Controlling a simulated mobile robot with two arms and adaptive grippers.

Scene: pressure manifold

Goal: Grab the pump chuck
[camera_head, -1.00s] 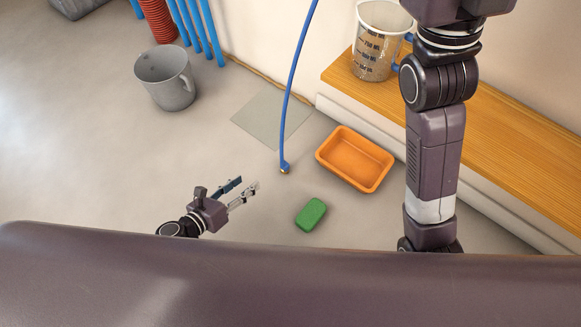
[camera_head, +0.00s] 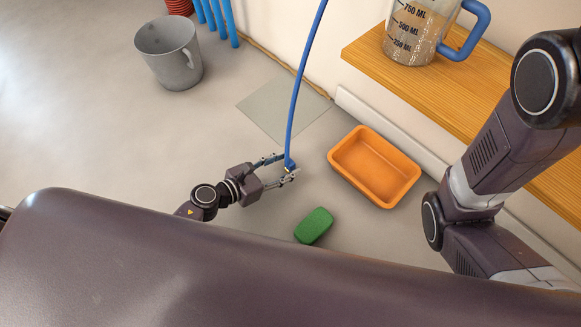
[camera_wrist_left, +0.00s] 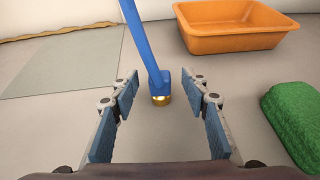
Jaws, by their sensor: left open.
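The pump chuck (camera_head: 290,165) is a small blue fitting on the lower end of a blue hose (camera_head: 303,85) that comes down from above. In the left wrist view the chuck (camera_wrist_left: 160,82) has a brass-coloured tip pointing down. My left gripper (camera_head: 289,167) is open, with one finger on each side of the chuck. In the left wrist view the chuck shows between the fingertips (camera_wrist_left: 164,90), with gaps on both sides. My right arm is at the right of the head view, but its gripper is out of the picture.
An orange tray (camera_head: 333,160) and a green block (camera_head: 314,226) are on the floor to the right. A wooden bench (camera_head: 440,85) with a measuring jug (camera_head: 408,35) runs along the wall. A grey bucket (camera_head: 170,55) stands at the left.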

